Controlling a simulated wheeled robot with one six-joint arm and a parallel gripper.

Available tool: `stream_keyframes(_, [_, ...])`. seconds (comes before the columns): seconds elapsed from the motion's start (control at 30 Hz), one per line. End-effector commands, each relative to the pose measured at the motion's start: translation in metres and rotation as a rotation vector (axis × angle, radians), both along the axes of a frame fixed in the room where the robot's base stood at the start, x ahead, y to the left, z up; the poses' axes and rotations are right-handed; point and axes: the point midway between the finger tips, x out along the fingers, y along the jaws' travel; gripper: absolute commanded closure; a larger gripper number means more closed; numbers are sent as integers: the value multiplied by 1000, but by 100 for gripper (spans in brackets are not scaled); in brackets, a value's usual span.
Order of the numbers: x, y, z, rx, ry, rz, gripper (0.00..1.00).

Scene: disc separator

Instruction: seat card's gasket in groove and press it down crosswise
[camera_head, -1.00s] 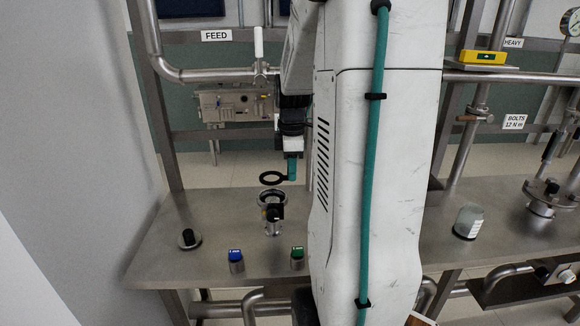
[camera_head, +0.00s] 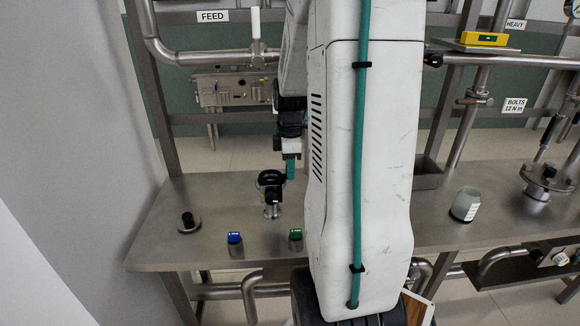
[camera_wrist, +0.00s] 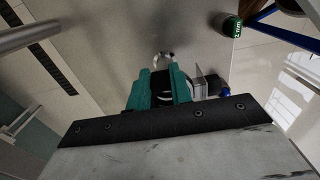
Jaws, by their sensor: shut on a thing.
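The black ring gasket (camera_head: 271,177) is at the top of a metal clamp fitting (camera_head: 272,210) that stands on the steel table. From this angle it looks level. I cannot tell whether it sits in the groove, which is hidden under it. My gripper (camera_head: 290,170), with teal fingers, points down at the ring's right edge and is shut on it. In the wrist view the teal fingers of my gripper (camera_wrist: 160,88) are close together, with a dark piece between them; part of the metal fitting (camera_wrist: 165,60) shows beyond. No card is readable here.
A blue-topped cylinder (camera_head: 235,241) and a green-topped cylinder (camera_head: 295,238) stand in front of the fitting. A black-knobbed disc (camera_head: 188,221) lies to the left. A FEED pipe (camera_head: 215,58) runs behind.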

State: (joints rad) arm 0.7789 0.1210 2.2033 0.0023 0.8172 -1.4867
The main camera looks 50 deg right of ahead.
Motion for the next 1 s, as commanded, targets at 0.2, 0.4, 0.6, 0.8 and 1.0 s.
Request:
stream_keyframes(0.2, [0,0,0,0,0,0,100])
stream_keyframes(0.4, [0,0,-2,0,0,0,100])
stream_keyframes(0.6, [0,0,-7,1,1,0,100])
stream_keyframes(0.8, [0,0,-12,1,1,0,100])
stream_keyframes(1.0, [0,0,-15,1,1,0,100])
